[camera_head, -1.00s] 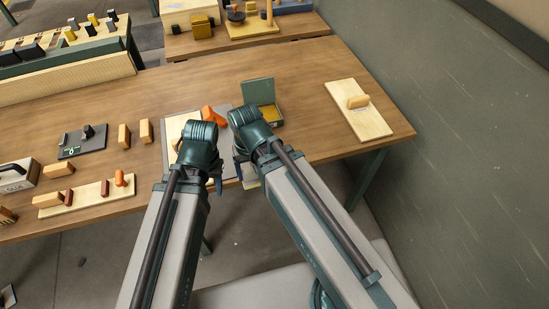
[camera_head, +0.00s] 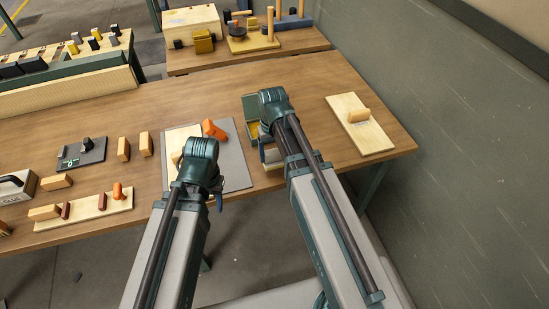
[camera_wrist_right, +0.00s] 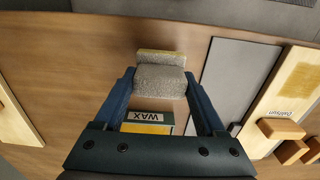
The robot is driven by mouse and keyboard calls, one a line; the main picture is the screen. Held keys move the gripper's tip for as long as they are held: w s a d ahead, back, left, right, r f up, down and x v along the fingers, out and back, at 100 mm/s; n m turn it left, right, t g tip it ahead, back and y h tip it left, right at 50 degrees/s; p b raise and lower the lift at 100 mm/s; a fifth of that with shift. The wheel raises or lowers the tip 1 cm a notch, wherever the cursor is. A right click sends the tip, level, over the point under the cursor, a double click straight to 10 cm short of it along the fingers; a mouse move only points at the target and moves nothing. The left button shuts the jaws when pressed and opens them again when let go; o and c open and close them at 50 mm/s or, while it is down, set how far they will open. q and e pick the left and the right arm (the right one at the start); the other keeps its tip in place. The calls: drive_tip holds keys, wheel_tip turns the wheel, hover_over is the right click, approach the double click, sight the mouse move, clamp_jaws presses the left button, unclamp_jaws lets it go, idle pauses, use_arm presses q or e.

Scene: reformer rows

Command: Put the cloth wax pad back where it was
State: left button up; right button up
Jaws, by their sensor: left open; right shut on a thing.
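The cloth wax pad, a grey fuzzy block with a yellowish edge, shows in the right wrist view (camera_wrist_right: 160,80) between my right gripper's fingers (camera_wrist_right: 160,88), which are shut on it. In the head view my right gripper (camera_head: 268,150) hangs over the table front, right of the grey mat, and the pad (camera_head: 272,156) shows partly under it. The green wax tin (camera_head: 251,104) is behind it, partly hidden by my arm; its WAX label shows in the right wrist view (camera_wrist_right: 147,117). My left gripper (camera_head: 214,198) is open near the mat's front edge.
The grey mat (camera_head: 235,165) carries a pale board (camera_head: 180,137) and an orange-handled tool (camera_head: 214,129). A pale board with a wooden block (camera_head: 371,135) lies to the right. Several wooden blocks and a tool strip (camera_head: 95,207) lie at left. Table between tin and right board is clear.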

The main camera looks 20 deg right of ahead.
sight(275, 157)
drive_tip(key=shift+w+d, duration=0.1)
drive_tip(key=shift+w+d, duration=0.2)
drive_tip(key=shift+w, duration=0.1)
wheel_tip(275, 157, down, 4)
drive_tip(key=b, duration=0.3)
drive_tip(key=shift+w+d+r+b, duration=0.1)
drive_tip(key=shift+d+r+b, duration=0.1)
drive_tip(key=shift+b, duration=0.15)
drive_tip(key=shift+f, duration=0.25)
drive_tip(key=o, duration=1.3)
drive_tip(key=shift+r, duration=0.1)
drive_tip(key=shift+c, duration=0.2)
drive_tip(key=shift+r, duration=0.15)
wheel_tip(275, 157, up, 12)
drive_tip(key=p, duration=1.2)
